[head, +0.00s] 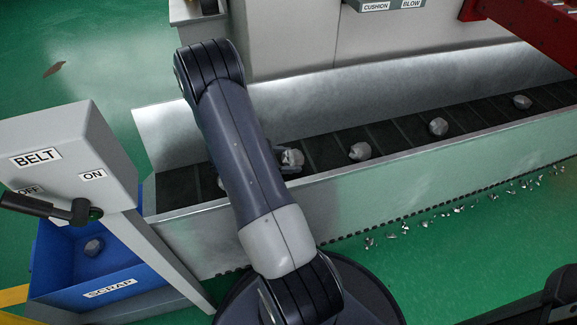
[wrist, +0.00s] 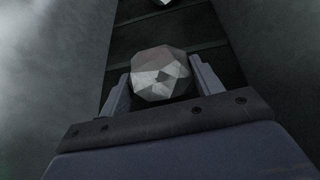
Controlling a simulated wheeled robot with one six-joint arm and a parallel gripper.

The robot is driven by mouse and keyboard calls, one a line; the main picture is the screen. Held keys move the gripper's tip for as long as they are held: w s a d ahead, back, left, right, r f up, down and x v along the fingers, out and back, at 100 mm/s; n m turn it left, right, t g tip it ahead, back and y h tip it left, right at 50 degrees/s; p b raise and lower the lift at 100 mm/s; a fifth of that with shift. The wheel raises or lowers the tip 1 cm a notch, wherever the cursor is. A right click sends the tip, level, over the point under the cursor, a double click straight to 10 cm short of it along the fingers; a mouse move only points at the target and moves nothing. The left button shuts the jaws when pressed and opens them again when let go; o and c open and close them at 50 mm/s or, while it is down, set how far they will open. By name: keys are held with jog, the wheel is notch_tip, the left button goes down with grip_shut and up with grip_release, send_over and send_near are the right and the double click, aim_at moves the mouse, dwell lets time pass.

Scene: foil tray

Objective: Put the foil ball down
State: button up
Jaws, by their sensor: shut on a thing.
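My gripper (wrist: 152,88) is shut on a faceted grey foil ball (wrist: 161,72), with one finger on each side of it in the wrist view. In the head view the ball (head: 292,158) shows just right of my arm, over the dark belt (head: 325,150) inside the metal trough. Most of my gripper is hidden behind my arm there. I cannot tell whether the held ball touches the belt.
Several other foil balls (head: 360,151) lie along the belt to the right, and one (head: 221,184) is partly hidden left of my arm. A blue scrap bin (head: 110,287) holds a ball (head: 94,247). The BELT lever box (head: 62,150) stands above it. Foil scraps litter the green floor.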

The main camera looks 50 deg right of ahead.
jog(key=shift+f, duration=1.25)
jog(key=shift+f+b, duration=0.2)
jog(key=shift+b, duration=0.2)
jog(key=o, duration=1)
jog(key=shift+w+a+r+p, duration=0.15)
jog(key=shift+a+r+p, duration=0.15)
jog(key=shift+r, duration=0.1)
jog(key=p+v, duration=0.2)
jog(key=v, duration=0.9)
jog(key=shift+a+p, duration=0.15)
jog(key=shift+p, duration=0.2)
